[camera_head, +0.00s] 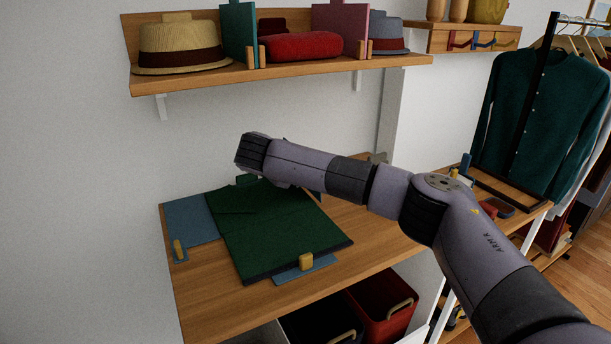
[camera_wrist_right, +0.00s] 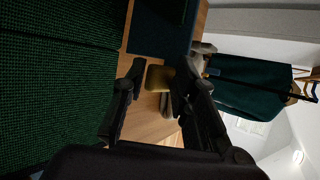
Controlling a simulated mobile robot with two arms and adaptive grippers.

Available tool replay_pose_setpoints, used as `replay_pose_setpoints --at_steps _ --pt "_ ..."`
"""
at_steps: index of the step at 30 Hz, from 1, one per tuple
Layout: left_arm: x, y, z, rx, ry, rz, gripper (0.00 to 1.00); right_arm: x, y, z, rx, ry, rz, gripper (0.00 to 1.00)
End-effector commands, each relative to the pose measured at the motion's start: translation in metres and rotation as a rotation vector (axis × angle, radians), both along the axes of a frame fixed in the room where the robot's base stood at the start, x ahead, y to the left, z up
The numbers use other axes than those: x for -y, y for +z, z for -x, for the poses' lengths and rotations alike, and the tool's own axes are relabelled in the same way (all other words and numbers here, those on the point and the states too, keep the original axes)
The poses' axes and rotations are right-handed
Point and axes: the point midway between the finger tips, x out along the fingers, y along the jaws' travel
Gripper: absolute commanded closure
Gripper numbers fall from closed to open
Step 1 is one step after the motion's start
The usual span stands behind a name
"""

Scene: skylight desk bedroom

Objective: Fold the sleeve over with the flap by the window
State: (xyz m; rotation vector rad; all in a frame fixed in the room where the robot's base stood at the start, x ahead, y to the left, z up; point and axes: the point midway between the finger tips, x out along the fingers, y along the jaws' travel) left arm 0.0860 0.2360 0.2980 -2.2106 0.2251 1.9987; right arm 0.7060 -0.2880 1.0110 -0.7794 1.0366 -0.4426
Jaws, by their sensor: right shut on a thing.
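A dark green garment (camera_head: 270,228) lies on a blue folding board on the wooden desk; it also fills the left of the wrist view (camera_wrist_right: 55,80). My right gripper (camera_wrist_right: 158,100) is shut on a yellow knob (camera_wrist_right: 157,78) beside a dark blue flap (camera_wrist_right: 162,30). In the head view my right wrist hides this gripper and much of the board's far right side. My left gripper is not in view.
A shelf (camera_head: 290,75) with hats and books hangs above the desk (camera_head: 205,285). Dark and red bins (camera_head: 383,308) stand below. A teal shirt (camera_head: 525,115) hangs on a rack at the right. Bare desk lies in front of the board.

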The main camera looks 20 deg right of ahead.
Motion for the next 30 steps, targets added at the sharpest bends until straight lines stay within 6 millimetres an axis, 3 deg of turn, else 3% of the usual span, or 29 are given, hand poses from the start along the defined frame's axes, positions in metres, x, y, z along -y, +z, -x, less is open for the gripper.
replay_pose_setpoints --at_steps 1,2,3,5,22,30 --pt "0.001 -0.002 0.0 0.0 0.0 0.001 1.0 0.004 -0.021 0.006 -0.038 -0.016 -0.008 1.0" --pt "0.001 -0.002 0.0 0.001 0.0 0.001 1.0 0.004 -0.021 0.006 -0.038 -0.016 -0.008 1.0" --pt "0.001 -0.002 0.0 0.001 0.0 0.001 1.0 0.004 -0.021 0.006 -0.039 -0.017 -0.008 0.73" --pt "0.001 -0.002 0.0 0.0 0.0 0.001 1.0 0.004 -0.021 0.006 -0.039 -0.016 -0.007 0.69" --pt "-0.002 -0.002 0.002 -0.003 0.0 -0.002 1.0 -0.001 -0.019 0.007 -0.037 -0.007 -0.007 0.68" --pt "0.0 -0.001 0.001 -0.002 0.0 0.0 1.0 -0.028 0.01 0.024 -0.029 -0.004 -0.004 0.68"
